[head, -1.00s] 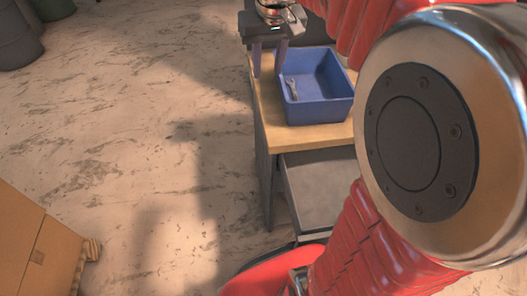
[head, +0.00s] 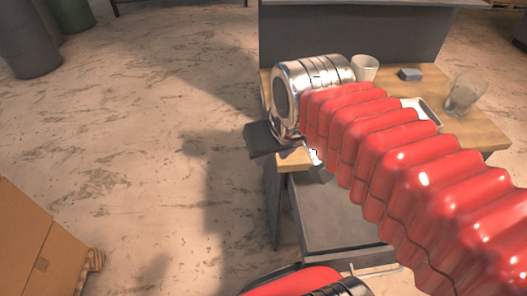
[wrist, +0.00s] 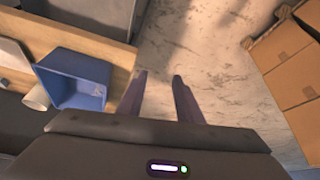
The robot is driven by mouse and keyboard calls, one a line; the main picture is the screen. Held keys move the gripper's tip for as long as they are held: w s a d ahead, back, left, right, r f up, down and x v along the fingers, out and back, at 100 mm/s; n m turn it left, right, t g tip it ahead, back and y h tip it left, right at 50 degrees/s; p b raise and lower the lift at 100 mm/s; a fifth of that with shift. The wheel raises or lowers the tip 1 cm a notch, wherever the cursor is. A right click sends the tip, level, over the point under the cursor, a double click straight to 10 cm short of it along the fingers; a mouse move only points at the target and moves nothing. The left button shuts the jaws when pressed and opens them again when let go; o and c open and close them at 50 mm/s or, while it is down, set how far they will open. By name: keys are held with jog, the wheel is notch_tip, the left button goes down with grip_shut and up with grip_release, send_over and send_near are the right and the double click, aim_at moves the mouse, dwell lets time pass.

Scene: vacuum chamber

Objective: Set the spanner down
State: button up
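My gripper (wrist: 159,78) is open and empty in the wrist view, with bare floor showing between its two fingers. The blue bin (wrist: 72,66) is to the left of the fingers, on the wooden workbench (wrist: 95,42). A small pale grey shape that looks like the spanner (wrist: 98,89) lies inside the bin near its right side, apart from the fingers. In the head view, the dark gripper body (head: 272,140) hangs at the left edge of the bench. My red arm hides the bin and the spanner there.
A white cup (head: 364,68), a grey block (head: 410,74), a clear glass (head: 465,94) and a white tray (head: 424,111) are on the bench. A cardboard box (head: 38,245) stands at the lower left. Dark barrels (head: 28,38) stand at the far left. The floor between is clear.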

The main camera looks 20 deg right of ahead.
jog(key=s+f, duration=0.1)
jog(key=s+a+f, duration=0.1)
jog(key=s, duration=0.1)
jog(key=shift+f, duration=0.15)
jog(key=shift+s, duration=0.1)
dwell(0.6)
